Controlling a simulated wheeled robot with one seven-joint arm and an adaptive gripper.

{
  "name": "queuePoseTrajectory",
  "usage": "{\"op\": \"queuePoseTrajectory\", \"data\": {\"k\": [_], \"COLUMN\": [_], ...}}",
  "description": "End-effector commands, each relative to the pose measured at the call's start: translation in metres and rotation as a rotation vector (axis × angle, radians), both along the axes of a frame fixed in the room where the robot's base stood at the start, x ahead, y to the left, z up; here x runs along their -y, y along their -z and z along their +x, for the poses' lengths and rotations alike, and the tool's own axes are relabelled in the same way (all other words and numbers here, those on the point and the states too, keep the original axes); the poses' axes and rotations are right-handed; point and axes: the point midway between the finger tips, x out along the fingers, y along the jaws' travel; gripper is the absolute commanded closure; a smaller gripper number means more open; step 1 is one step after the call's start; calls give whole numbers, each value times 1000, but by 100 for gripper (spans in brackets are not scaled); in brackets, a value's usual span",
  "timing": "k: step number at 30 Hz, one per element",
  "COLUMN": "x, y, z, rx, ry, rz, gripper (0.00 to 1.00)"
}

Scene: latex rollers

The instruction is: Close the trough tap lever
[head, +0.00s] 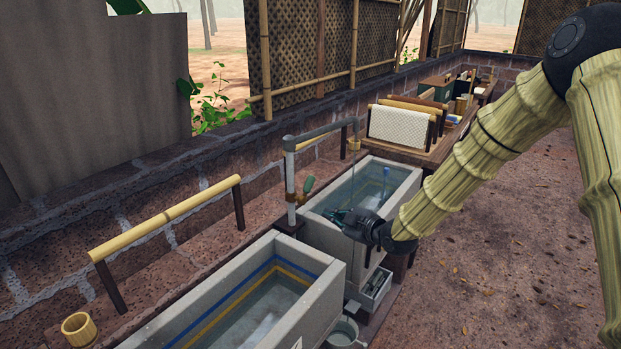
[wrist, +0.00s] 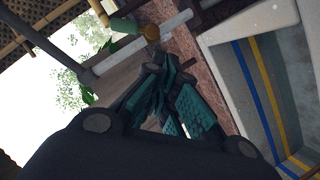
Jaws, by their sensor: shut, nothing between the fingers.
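The trough tap is a grey pipe (head: 290,178) that stands between the two troughs and bends over the far one. Its green lever (head: 307,185) sits on a brass-coloured fitting low on the pipe, angled upward. In the wrist view the green lever (wrist: 124,26) and brass fitting (wrist: 150,32) show at the top, just beyond my fingertips. My gripper (head: 330,214) is over the near end of the far trough, to the right of the lever. Its teal-padded fingers (wrist: 160,68) are shut and empty, and look apart from the lever.
The near trough (head: 335,283) has blue and yellow stripes inside. The far trough (head: 405,182) holds water and a blue-tipped stick (head: 386,172). A bamboo rail (head: 165,218) runs along the left ledge. A bucket (head: 343,332) stands below. Open ground lies to the right.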

Motion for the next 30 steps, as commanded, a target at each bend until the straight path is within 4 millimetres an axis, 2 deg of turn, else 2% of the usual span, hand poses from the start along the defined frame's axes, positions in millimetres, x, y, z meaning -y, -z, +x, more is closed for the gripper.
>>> {"op": "queuePoseTrajectory", "data": {"k": [1, 3, 7, 14, 30], "x": [-1, -2, -4, -14, -67], "y": [-23, -43, -62, -61, -44], "z": [9, 17, 24, 41, 102], "rx": [55, 110, 162, 166, 164], "ry": [-19, -39, -57, -55, -57], "rz": [-14, -31, -49, -50, -49], "gripper": [100, 100, 100, 100, 100]}}
